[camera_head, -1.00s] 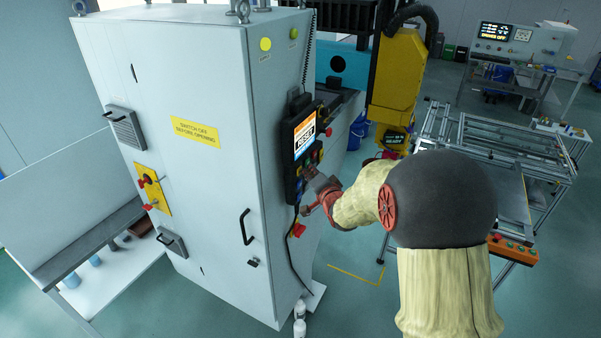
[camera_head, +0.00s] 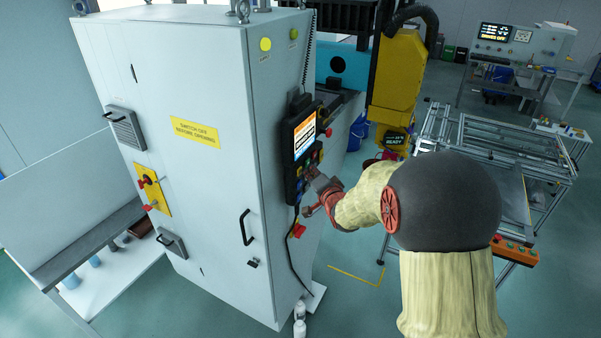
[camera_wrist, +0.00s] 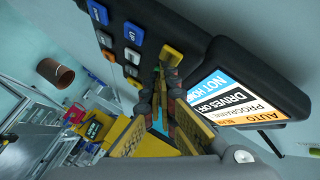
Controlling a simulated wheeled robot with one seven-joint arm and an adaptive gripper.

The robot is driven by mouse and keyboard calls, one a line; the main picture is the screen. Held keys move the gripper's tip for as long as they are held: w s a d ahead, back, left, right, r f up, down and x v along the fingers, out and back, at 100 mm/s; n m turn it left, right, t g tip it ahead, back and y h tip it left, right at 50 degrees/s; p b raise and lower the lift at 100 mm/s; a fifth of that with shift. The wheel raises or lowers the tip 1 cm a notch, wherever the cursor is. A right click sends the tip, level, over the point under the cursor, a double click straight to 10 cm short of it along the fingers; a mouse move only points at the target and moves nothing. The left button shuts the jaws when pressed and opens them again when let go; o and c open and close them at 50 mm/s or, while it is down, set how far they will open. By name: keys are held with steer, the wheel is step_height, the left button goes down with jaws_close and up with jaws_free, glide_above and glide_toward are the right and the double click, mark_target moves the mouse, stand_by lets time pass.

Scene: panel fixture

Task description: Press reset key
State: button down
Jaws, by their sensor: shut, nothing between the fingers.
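A dark operator panel (camera_head: 291,170) is on the side of the grey cabinet, with a lit screen (camera_head: 305,136) and coloured keys below it. In the wrist view, the screen (camera_wrist: 232,98) reads AUTO, DRIVES OFF and NOT HOME. Beside it are an UP key (camera_wrist: 132,33), a blue key (camera_wrist: 97,12) and an orange key (camera_wrist: 103,38). I cannot tell which key is reset. My gripper (camera_head: 312,178) is shut and empty at the panel's lower keys. Its tips (camera_wrist: 167,68) are close to the key area by a yellow piece; contact is unclear.
A red knob (camera_head: 298,230) is on the cabinet below the panel, near a hanging cable. A yellow machine head (camera_head: 398,80) stands behind my arm. A metal frame table (camera_head: 500,150) is at the right. Open floor lies in front of the cabinet.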

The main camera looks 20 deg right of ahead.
steer(key=shift+s+d, duration=0.25)
steer(key=shift+s, duration=0.05)
steer(key=s+d, duration=0.1)
steer(key=s, duration=0.1)
steer(key=s+d+p, duration=0.1)
steer(key=s+d, duration=0.1)
stand_by(0.6)
stand_by(0.6)
